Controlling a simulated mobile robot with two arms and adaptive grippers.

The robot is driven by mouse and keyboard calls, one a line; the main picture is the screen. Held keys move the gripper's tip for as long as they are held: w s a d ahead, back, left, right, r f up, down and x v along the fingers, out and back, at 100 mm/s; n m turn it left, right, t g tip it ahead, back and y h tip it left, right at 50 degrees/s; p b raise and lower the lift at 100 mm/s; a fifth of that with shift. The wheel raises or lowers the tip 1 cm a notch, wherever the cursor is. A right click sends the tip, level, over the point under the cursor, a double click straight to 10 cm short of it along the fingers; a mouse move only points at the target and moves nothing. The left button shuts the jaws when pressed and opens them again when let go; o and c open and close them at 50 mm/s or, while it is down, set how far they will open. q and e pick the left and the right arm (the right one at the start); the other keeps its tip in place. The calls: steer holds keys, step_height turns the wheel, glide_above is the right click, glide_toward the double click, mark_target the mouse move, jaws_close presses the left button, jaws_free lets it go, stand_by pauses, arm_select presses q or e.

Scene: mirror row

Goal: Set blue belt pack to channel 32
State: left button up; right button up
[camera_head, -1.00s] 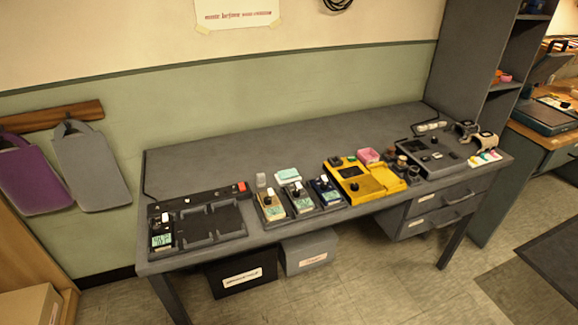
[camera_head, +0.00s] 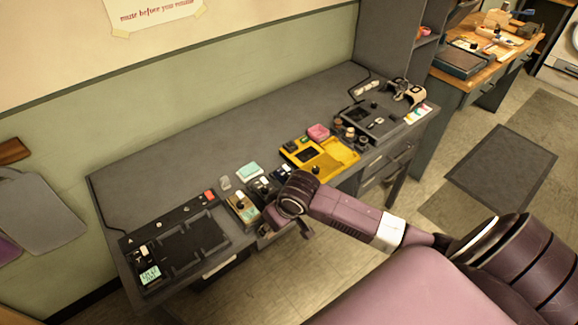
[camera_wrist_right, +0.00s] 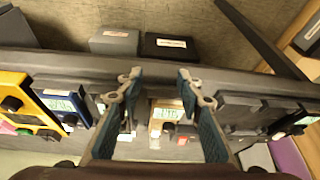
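A tan belt pack (camera_head: 242,208) stands left of my right gripper (camera_head: 290,212) in the head view. In the wrist view the tan pack shows between the spread fingers of that gripper (camera_wrist_right: 162,95), and a grey pack (camera_wrist_right: 101,103) is partly behind the left finger. The right gripper is open and looks empty. My left gripper is out of view.
A yellow device (camera_head: 325,158) stands right of the packs. A black charging tray (camera_head: 190,245) with another pack (camera_head: 147,262) is at the left end of the desk (camera_head: 180,170). A dark console (camera_head: 375,120) is at the right end. The back of the desk is clear.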

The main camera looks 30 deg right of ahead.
steer(key=shift+m+h, duration=0.5)
steer(key=shift+m, duration=0.1)
steer(key=w+d+r, duration=0.1)
steer(key=d, duration=0.1)
steer(key=w+d+r, duration=0.3)
steer(key=w+d, duration=0.1)
steer(key=shift+r, duration=0.25)
steer(key=m, duration=0.2)
glide_toward(288, 175)
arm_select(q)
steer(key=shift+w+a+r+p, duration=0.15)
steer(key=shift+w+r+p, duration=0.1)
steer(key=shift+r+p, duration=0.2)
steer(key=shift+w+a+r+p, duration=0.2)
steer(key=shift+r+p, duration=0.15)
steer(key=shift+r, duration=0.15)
arm_select(e)
steer(key=shift+h, duration=0.3)
steer(key=shift+a+x, duration=0.15)
steer(key=shift+x, duration=1.8)
steer(key=shift+a+x, duration=0.15)
steer(key=shift+x, duration=1.85)
steer(key=shift+c, duration=0.6)
jaws_close()
